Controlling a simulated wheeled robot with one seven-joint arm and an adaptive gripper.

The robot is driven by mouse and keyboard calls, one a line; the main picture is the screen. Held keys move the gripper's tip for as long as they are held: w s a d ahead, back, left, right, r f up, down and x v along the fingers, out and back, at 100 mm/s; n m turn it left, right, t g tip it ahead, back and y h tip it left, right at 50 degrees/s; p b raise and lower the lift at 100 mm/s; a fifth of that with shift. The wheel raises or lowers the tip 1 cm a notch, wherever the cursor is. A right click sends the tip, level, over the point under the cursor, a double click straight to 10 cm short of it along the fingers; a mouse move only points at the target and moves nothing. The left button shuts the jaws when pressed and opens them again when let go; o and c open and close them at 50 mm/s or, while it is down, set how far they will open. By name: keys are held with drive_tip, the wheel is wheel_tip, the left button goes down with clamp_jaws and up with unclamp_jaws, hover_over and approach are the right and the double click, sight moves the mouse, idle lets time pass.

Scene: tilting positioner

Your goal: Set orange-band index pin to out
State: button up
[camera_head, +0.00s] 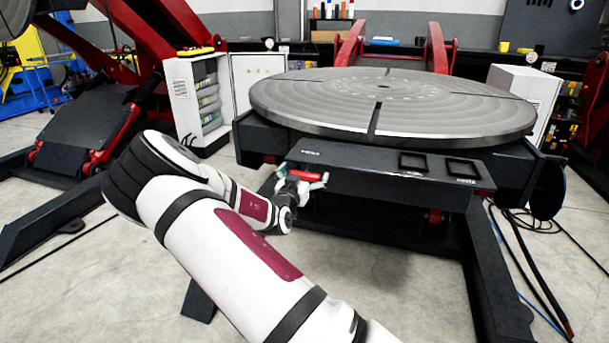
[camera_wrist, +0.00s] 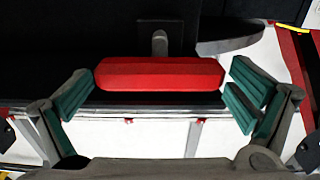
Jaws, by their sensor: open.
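A red bar-shaped handle (camera_wrist: 160,74) lies crosswise in the wrist view, in front of a small grey bracket or stem (camera_wrist: 160,42). No orange band shows on it, so I cannot tell whether it is the index pin. My gripper (camera_wrist: 162,92) is open, with a green-padded finger near each end of the handle; the left one is very close to it. In the head view the red handle (camera_head: 305,174) shows at the left front of the dark positioner frame, with my gripper (camera_head: 300,181) at it. The pin's shaft is hidden.
The round grey turntable (camera_head: 440,112) sits above the dark front panel (camera_head: 385,172), close above my gripper. A white cabinet (camera_head: 197,100) stands open behind left. Cables (camera_head: 530,235) lie on the floor at right.

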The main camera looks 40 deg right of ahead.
drive_tip(key=c, duration=1.6)
drive_tip(key=v, duration=0.3)
drive_tip(key=shift+s+a+p, duration=0.25)
drive_tip(key=shift+p, duration=0.1)
drive_tip(key=shift+s+a+f, duration=0.1)
drive_tip(key=o, duration=1.6)
drive_tip(key=shift+a, duration=0.1)
drive_tip(key=v, duration=1.2)
